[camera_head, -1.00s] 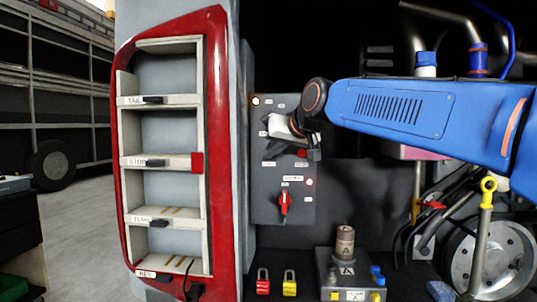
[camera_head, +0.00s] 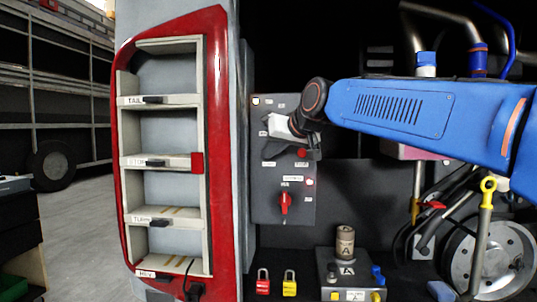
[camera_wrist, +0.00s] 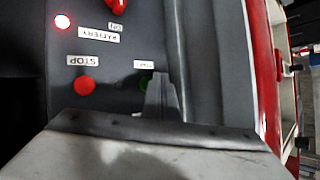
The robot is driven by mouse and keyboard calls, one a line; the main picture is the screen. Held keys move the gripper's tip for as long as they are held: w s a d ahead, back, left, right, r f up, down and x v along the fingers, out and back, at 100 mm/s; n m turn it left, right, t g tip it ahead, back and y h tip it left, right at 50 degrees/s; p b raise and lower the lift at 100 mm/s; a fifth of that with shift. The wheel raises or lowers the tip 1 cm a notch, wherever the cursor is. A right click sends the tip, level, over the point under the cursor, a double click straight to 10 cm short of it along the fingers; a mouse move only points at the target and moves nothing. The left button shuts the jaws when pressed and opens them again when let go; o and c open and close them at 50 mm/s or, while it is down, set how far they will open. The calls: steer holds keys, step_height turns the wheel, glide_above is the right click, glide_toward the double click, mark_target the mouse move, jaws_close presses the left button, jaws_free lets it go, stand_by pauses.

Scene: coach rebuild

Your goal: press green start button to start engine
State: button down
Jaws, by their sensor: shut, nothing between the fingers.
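The grey control panel (camera_head: 270,205) stands upright beside the red-framed rack. In the wrist view, the green start button (camera_wrist: 145,82) is mostly hidden behind my gripper (camera_wrist: 162,80), with its label (camera_wrist: 145,65) just above. My gripper's fingers are shut and empty, and their tip overlaps the button's right side. I cannot tell whether they touch it. The red stop button (camera_wrist: 84,85) is to the left, under its STOP label. In the head view, my gripper (camera_head: 283,132) is in front of the panel's upper part and hides the green button.
A red rotary switch (camera_head: 284,203) is low on the panel, with a lit red lamp (camera_wrist: 62,22) near it. Red (camera_head: 263,282) and yellow (camera_head: 289,283) padlocks and a grey box (camera_head: 345,272) stand below. The red-framed rack (camera_head: 222,150) is close on the left.

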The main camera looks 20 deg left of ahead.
steer(key=shift+w, duration=0.2)
stand_by(0.5)
steer(key=shift+w+a, duration=0.1)
steer(key=shift+w, duration=0.1)
steer(key=shift+w+a, duration=0.1)
steer(key=shift+w, duration=0.4)
stand_by(0.9)
steer(key=shift+s, duration=0.15)
stand_by(0.3)
steer(key=shift+s+d, duration=0.2)
steer(key=shift+s, duration=0.55)
steer(key=s, duration=0.2)
steer(key=s+d, duration=0.1)
steer(key=s, duration=0.2)
stand_by(0.3)
steer(key=shift+d, duration=0.1)
stand_by(0.5)
